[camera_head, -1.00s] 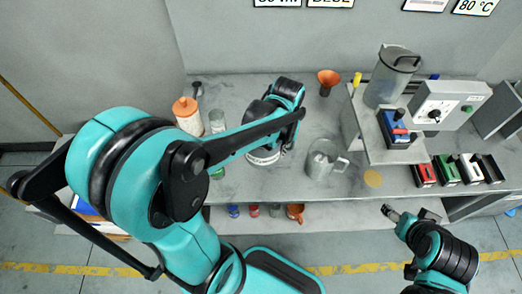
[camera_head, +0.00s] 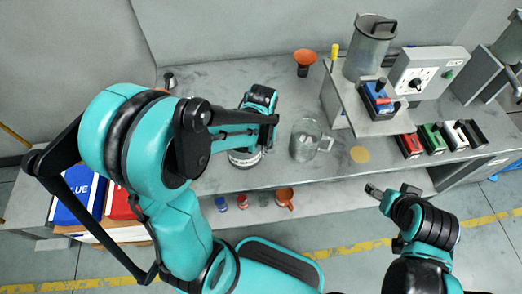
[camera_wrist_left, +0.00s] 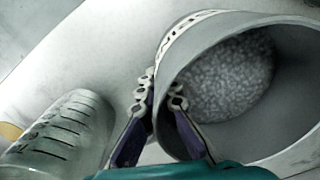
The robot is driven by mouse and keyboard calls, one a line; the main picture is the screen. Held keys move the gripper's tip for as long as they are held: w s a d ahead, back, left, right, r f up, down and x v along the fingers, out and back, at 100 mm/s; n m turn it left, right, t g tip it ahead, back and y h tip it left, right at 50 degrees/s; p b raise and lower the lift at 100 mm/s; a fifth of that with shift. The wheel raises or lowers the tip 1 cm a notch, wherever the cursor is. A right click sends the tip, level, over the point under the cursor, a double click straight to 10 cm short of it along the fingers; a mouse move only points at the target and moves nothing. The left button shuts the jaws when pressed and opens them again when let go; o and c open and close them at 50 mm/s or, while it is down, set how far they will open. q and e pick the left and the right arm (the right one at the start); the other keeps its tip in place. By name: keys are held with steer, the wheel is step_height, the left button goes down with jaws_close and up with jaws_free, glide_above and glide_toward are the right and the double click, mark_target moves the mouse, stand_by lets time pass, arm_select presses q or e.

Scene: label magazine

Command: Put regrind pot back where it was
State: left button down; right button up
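The regrind pot (camera_head: 243,158) is a grey round pot with a white lettered band, standing upright on or just above the bench, mostly hidden under my left arm. In the left wrist view the pot (camera_wrist_left: 225,125) is open at the top and holds pale granules. My left gripper (camera_wrist_left: 162,88) has one finger inside the pot and one outside, closed on its wall. In the head view the left gripper's tips are hidden. My right gripper (camera_head: 372,190) is away from the pot, in front of the bench's right part; its finger opening is too small to tell.
A clear graduated jug (camera_head: 304,146) stands just right of the pot; it also shows in the left wrist view (camera_wrist_left: 62,137). A tan disc (camera_head: 360,154) lies on the bench. An orange funnel (camera_head: 304,58) stands behind. A raised stand with a metal hopper (camera_head: 369,50) is at right.

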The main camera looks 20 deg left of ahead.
arm_select(q)
steer(key=c, duration=2.2)
jaws_free()
steer(key=shift+f, duration=0.15)
steer(key=o, duration=0.5)
steer(key=shift+r, duration=0.55)
step_height(320, 180, up, 11)
steer(key=p, duration=0.5)
steer(key=shift+r, duration=0.15)
steer(key=shift+s+d+r+m+t, duration=0.25)
steer(key=shift+s+r+m+t, duration=0.2)
steer(key=shift+s+r+t, duration=0.7)
steer(key=shift+s+d+r+m+t, duration=0.25)
steer(key=shift+s+r+m+t, duration=0.25)
steer(key=shift+s+r+t, duration=0.6)
steer(key=shift+s+d+r+m+t, duration=0.25)
steer(key=shift+s+r+m+t, duration=0.2)
steer(key=shift+s+r+t, duration=0.65)
